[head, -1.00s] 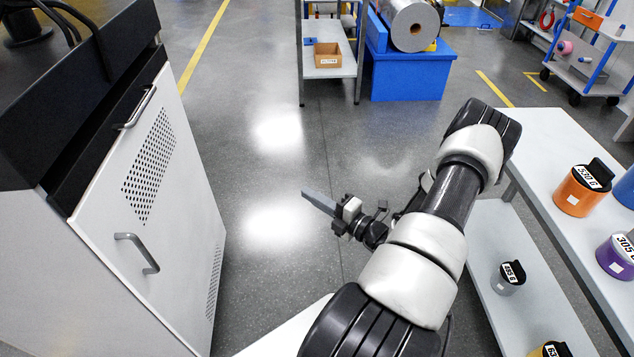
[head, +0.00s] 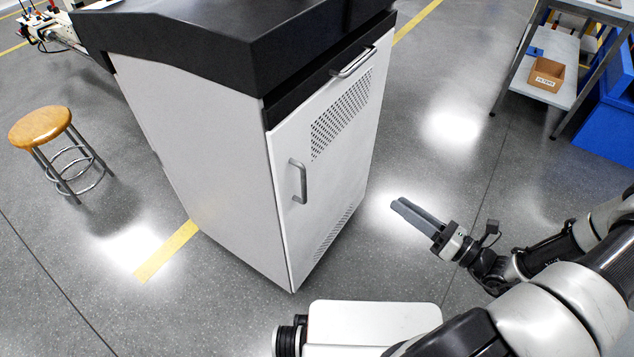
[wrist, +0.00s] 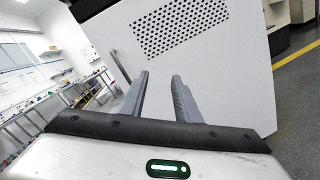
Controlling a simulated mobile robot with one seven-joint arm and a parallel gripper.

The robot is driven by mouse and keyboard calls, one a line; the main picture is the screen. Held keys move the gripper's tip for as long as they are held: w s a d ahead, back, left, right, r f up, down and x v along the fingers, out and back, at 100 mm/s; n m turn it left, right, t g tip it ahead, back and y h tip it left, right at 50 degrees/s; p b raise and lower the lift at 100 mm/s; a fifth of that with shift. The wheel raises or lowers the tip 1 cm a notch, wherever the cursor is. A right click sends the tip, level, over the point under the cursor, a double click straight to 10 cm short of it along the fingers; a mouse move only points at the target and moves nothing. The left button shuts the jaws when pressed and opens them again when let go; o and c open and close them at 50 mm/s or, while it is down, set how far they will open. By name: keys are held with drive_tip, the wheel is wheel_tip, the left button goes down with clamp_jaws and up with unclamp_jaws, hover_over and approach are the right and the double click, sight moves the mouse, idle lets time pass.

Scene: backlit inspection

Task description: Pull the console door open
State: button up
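The console (head: 205,120) is a white cabinet with a black top, standing in the middle of the head view. Its white door (head: 335,165) is shut and has perforated vents. A grey vertical handle (head: 299,181) sits on the door's left side. In the wrist view the door (wrist: 235,75) fills the middle, and the handle (wrist: 120,66) is partly visible left of the fingers. My gripper (head: 402,206) is to the right of the door in the head view, apart from it. In the wrist view my gripper (wrist: 160,80) has its two fingers parted with nothing between them.
A second bar handle (head: 354,62) is at the door's upper edge. A wooden stool (head: 42,128) stands left of the console. The floor around the console's front is clear.

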drive_tip(key=w+a+r+n+g+y, duration=0.1)
drive_tip(key=a+n, duration=0.4)
drive_tip(key=a, duration=0.6)
drive_tip(key=w+a+n+g+y, duration=0.1)
drive_tip(key=a+n+g, duration=0.3)
drive_tip(key=a, duration=0.7)
drive_tip(key=shift+w+a+r+n+g+y+b, duration=0.4)
drive_tip(key=shift+w+n, duration=0.5)
drive_tip(key=shift+n, duration=0.2)
clamp_jaws()
drive_tip(key=shift+d, duration=0.1)
